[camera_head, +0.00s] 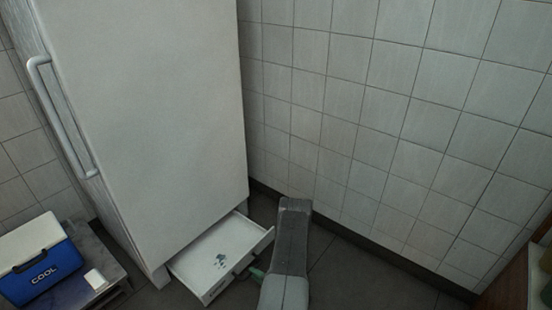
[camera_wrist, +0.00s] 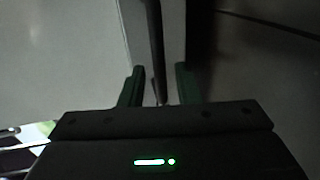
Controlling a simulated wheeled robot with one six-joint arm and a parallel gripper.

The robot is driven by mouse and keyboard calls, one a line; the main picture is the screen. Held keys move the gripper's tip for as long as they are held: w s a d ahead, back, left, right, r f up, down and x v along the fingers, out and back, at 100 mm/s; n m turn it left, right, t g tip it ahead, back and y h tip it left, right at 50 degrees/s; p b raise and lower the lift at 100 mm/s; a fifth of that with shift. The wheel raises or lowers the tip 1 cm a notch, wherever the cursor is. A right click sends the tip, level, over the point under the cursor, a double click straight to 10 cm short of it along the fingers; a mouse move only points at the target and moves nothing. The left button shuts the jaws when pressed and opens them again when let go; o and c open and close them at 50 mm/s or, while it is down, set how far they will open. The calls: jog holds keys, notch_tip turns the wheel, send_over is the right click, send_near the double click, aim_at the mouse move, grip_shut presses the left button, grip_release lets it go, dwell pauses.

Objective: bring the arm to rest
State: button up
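My arm (camera_head: 290,240) reaches down at the lower middle of the head view, beside an extended drawer at the foot of the white fridge. In the wrist view, my gripper (camera_wrist: 160,70) has its two dark green fingers apart. A pale edge and a dark upright strip show beyond and between the fingers; I see no clear contact with them. In the head view my arm hides most of the gripper; a small green part shows by the drawer front.
The white drawer (camera_head: 205,259) is pulled out below the fridge (camera_head: 150,120), with small bluish bits inside. A tiled wall (camera_head: 400,120) stands right. A blue cooler (camera_head: 38,262) and a small white item (camera_head: 96,279) sit on a low surface at left. Floor right of my arm is clear.

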jog(key=x, duration=0.2)
jog(key=shift+w+a+f+b, duration=0.1)
jog(key=shift+w+a+b, duration=0.1)
jog(key=shift+a+b, duration=0.15)
jog(key=shift+w, duration=0.1)
jog(key=shift+w+a, duration=0.2)
jog(key=shift+a, duration=0.05)
